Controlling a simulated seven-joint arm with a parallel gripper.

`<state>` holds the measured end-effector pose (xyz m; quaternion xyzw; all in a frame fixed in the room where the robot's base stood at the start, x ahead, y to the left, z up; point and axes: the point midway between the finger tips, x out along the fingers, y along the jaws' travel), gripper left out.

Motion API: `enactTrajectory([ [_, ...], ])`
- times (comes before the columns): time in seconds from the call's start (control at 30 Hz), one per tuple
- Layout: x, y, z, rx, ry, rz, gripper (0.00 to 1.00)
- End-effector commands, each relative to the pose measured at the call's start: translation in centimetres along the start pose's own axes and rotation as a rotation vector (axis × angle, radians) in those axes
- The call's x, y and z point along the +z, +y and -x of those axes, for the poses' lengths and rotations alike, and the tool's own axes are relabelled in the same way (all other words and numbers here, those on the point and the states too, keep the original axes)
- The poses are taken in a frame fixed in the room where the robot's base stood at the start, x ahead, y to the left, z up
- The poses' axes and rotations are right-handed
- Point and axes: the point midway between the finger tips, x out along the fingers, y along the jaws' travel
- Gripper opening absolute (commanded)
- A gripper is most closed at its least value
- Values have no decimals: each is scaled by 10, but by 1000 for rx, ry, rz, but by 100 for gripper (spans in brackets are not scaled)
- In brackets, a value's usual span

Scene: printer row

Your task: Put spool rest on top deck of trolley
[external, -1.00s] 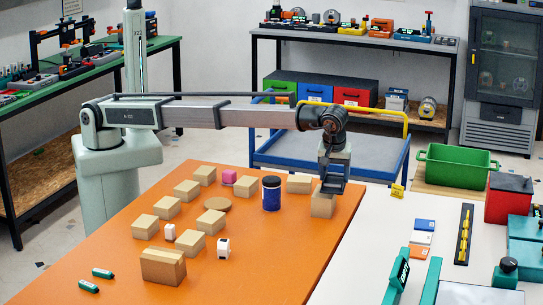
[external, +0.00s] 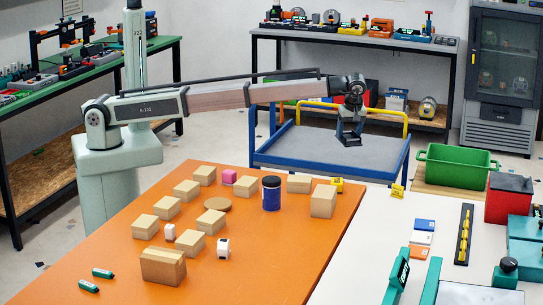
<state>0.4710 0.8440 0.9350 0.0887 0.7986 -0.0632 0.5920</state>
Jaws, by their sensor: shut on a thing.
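The trolley has a blue frame, a yellow handle and a grey top deck (external: 298,148); it stands beyond the orange table. My gripper (external: 349,138) is over the right part of this deck, pointing down. It is shut on a small dark piece, which I take to be the spool rest. The piece is hard to tell from the dark fingers, so its shape is unclear. Whether it touches the deck or hangs above it I cannot tell. The bare deck shows to the left of my gripper.
The orange table (external: 255,262) holds several cardboard boxes, a dark blue jar (external: 271,193) and a tall box (external: 323,201) near its right edge. A small yellow item (external: 337,184) is behind that box. A green crate (external: 455,168) stands right of the trolley.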

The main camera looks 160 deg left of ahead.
Motion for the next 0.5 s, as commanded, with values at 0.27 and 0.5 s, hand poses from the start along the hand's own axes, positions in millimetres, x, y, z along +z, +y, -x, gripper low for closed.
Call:
enactTrajectory([
  [0.27, -86, 17, -29, -5, -7, 48, 12],
  [0.5, -120, 25, -43, 28, -17, -27, 12],
])
